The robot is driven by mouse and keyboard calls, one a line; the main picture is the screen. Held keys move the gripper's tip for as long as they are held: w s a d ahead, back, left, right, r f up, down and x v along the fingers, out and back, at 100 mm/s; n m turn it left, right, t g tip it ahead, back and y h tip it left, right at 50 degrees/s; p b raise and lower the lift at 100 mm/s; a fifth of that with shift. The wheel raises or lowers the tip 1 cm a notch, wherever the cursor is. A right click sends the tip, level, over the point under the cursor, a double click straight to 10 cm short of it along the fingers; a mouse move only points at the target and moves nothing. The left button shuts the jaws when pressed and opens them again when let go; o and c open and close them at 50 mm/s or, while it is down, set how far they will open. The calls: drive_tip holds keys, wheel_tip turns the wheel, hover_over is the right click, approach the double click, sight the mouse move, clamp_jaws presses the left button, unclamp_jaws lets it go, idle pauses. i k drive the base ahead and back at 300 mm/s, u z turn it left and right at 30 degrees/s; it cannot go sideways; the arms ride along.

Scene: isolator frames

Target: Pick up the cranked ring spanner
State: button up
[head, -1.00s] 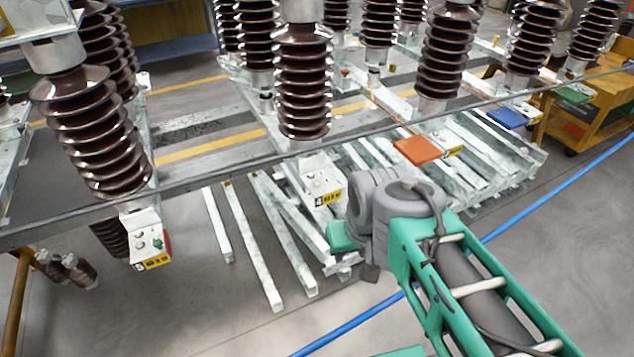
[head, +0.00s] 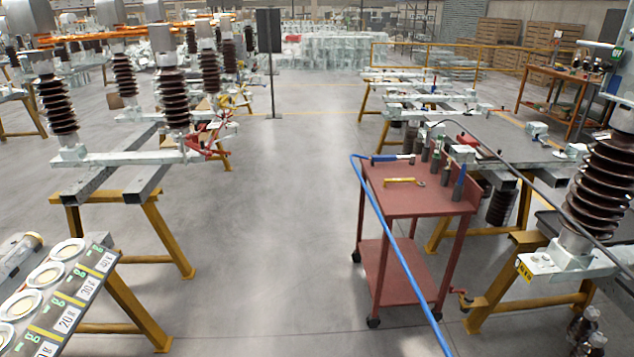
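I cannot make out a cranked ring spanner for sure. A yellow-handled tool (head: 404,182) lies flat on the top of a red trolley (head: 425,207), right of the picture's middle. Its right end looks metallic and rounded, but it is too small to tell whether it is a ring. A tool with a blue part (head: 385,158) lies farther back on the same top. My gripper is not in view.
Several upright dark tools or bottles stand at the trolley's back right. A blue hose (head: 393,246) runs past the trolley's front left. Yellow trestles (head: 166,235) carry insulator frames left and right. Floor between is clear.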

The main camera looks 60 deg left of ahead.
sight(406, 180)
drive_tip(key=u, duration=1.85)
drive_tip(key=i, duration=1.35)
drive_tip(key=u, duration=0.7)
drive_tip(key=i, duration=1.9)
drive_tip(key=u, duration=0.65)
